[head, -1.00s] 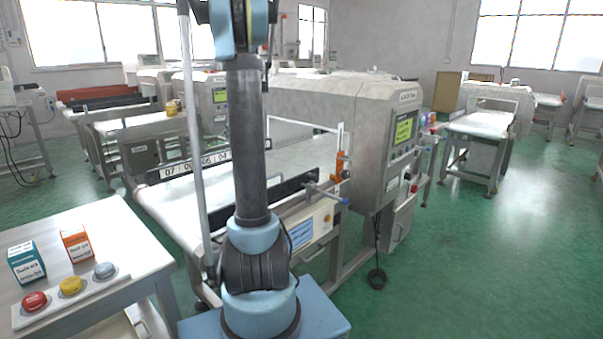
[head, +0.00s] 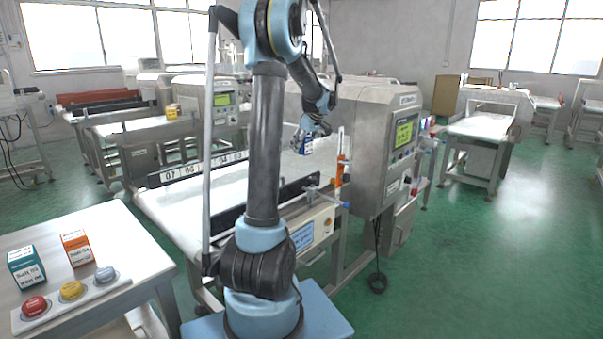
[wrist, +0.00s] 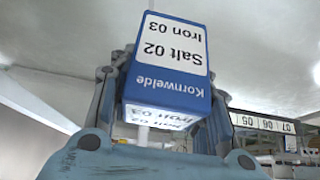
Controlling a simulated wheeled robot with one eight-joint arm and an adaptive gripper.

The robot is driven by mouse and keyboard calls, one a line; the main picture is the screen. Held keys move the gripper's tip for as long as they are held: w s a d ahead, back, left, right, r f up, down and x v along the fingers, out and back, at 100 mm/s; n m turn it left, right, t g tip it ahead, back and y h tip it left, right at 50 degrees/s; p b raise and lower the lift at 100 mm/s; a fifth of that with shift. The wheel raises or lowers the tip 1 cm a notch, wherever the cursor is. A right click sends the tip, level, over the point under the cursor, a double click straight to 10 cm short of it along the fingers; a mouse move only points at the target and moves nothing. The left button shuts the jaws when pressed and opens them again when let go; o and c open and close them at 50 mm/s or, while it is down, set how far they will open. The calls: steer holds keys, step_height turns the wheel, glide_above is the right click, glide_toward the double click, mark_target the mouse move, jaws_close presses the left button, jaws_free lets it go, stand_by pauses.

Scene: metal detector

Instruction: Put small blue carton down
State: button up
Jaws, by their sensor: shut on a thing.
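The small blue carton (head: 305,146) with white labels is held in my gripper (head: 305,132), above the conveyor belt (head: 180,205) near the metal detector's opening. In the wrist view the carton (wrist: 168,75) fills the middle, its printed label upside down. The fingers of my gripper (wrist: 160,105) press on both its sides. I cannot tell from the head view how high the carton is above the belt.
The metal detector housing (head: 375,140) with a green screen stands right of the arm. A side table (head: 110,235) at the left holds a teal carton (head: 27,267), an orange carton (head: 77,248) and a panel of buttons (head: 70,292). The belt's near left part is clear.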

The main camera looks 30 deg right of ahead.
mark_target(309, 147)
step_height(309, 147, down, 9)
stand_by(0.5)
steer(key=o, duration=1.1)
steer(key=v, duration=1.2)
steer(key=shift+a+r, duration=0.15)
